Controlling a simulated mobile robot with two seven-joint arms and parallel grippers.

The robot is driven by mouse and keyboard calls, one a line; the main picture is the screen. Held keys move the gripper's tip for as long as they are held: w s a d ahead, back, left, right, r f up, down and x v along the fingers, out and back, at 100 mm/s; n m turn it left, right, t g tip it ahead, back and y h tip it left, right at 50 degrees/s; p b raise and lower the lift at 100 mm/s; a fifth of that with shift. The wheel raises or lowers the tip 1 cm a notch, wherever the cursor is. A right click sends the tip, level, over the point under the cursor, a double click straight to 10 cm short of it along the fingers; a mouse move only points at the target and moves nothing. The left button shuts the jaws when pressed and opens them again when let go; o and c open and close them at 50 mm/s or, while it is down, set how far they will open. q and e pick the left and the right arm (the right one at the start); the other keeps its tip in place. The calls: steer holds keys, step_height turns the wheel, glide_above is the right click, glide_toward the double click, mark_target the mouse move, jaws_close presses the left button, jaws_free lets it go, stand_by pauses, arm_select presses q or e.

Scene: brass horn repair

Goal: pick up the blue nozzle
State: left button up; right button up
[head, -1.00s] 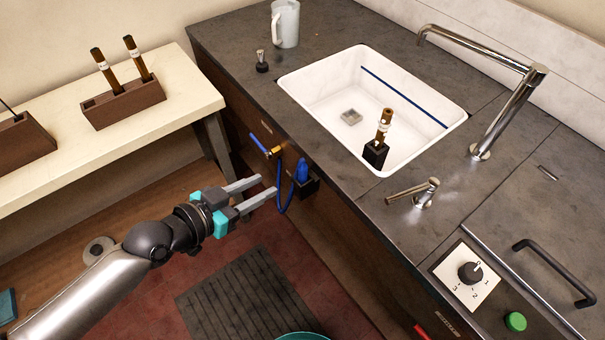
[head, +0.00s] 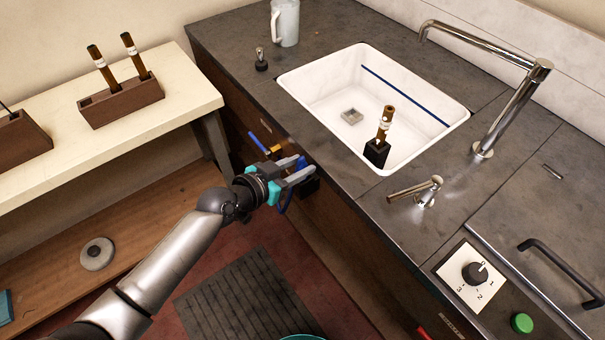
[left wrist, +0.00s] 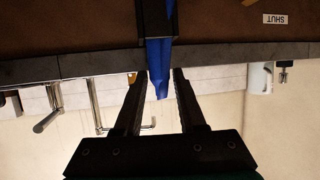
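The blue nozzle (head: 302,161) sits in a dark holder (head: 310,186) on the cabinet front below the sink, partly hidden by my gripper. My left gripper (head: 300,169) is at the nozzle, with its fingers pointing toward the cabinet. In the left wrist view, the nozzle (left wrist: 157,65) reaches in between the two open fingertips (left wrist: 157,78), with a gap visible on each side. A blue hose (head: 284,203) hangs below the gripper. My right gripper is not in view.
A brass valve with a blue lever (head: 258,141) is just left of the gripper. The dark counter edge (head: 330,178) runs close above. The white sink (head: 330,105) holds a brown tube in a black block (head: 377,152). A wooden shelf (head: 110,232) stands at left.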

arm_select(q)
steer(key=shift+w+d+f, duration=0.25)
steer(key=shift+w+d, duration=0.2)
jaws_close()
